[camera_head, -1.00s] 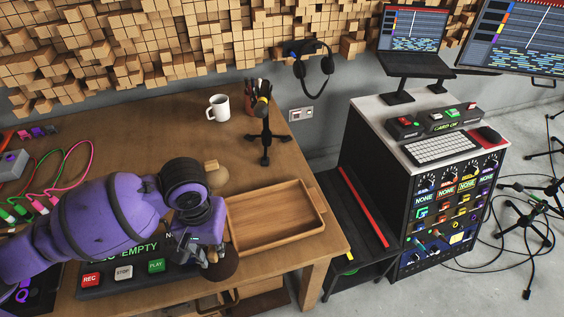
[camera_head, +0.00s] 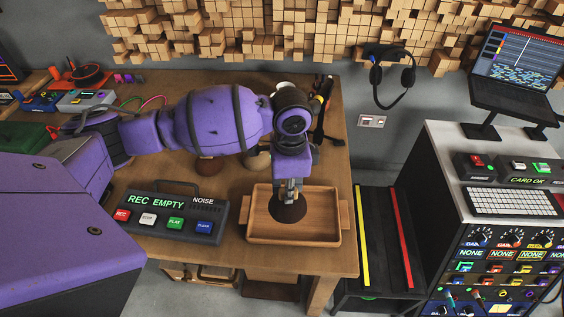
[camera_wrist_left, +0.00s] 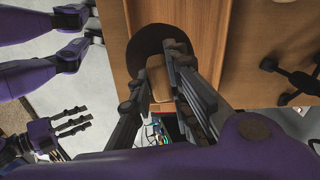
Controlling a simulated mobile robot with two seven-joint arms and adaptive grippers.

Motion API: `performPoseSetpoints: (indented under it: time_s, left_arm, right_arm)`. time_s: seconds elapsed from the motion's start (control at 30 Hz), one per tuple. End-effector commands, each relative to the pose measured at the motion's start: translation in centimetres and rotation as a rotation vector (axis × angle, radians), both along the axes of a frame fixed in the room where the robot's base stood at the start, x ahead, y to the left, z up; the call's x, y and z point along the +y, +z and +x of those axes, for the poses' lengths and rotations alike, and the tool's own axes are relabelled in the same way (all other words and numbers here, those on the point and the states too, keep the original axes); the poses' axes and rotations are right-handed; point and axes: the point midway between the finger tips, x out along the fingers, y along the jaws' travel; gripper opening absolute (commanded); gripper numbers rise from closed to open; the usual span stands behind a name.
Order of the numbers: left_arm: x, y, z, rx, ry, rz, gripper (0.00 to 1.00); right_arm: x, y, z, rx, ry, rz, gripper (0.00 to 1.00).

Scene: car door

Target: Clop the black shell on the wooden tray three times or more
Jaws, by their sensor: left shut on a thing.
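The wooden tray (camera_head: 330,235) lies near the table's front edge; its wood also shows in the left wrist view (camera_wrist_left: 205,20). My left gripper (camera_head: 290,196) points down over it, shut on the black shell (camera_head: 286,212). The shell is a dark round dome over the tray's back half. I cannot tell whether it touches the tray floor. In the left wrist view the shell (camera_wrist_left: 150,40) is a dark disc at the fingers, with a tan piece (camera_wrist_left: 158,82) between them. My right gripper (camera_wrist_left: 72,128) is at the left of that view, fingers apart, empty, away from the tray.
The recorder box (camera_head: 172,215), reading REC EMPTY, stands left of the tray. A brown round thing (camera_head: 208,168) and a tan one (camera_head: 257,161) are partly hidden behind my arm. A dark stand (camera_head: 322,115) is behind. A shelf with coloured bars (camera_head: 375,235) stands right.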

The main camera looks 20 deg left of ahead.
Motion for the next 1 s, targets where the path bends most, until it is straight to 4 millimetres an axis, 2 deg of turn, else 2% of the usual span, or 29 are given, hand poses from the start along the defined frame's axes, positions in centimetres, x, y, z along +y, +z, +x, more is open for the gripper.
performPoseSetpoints:
  time_s: [0.03,0.2,0.43,0.67,1.0]
  left_arm:
    - [-0.3,1.3,1.3,-0.014,-0.108,0.000,0.00]
    - [-0.7,3.1,3.4,-0.016,-0.405,-0.002,0.00]
    - [-0.9,3.7,4.3,-0.015,-0.564,-0.005,0.00]
    - [-0.9,1.8,4.2,-0.007,-0.570,-0.008,0.00]
    - [-0.8,-2.7,4.1,-0.004,-0.568,-0.009,0.00]
  right_arm:
    - [0.1,0.2,0.2,-0.004,0.001,0.002,0.40]
    - [0.4,0.2,-0.1,0.002,0.001,0.006,0.40]
    - [0.3,-0.5,-1.0,0.022,-0.001,0.006,0.40]
    - [0.1,-1.5,-1.9,0.040,-0.003,0.003,0.40]
    - [-0.7,-3.9,-2.7,0.059,-0.005,-0.016,0.40]
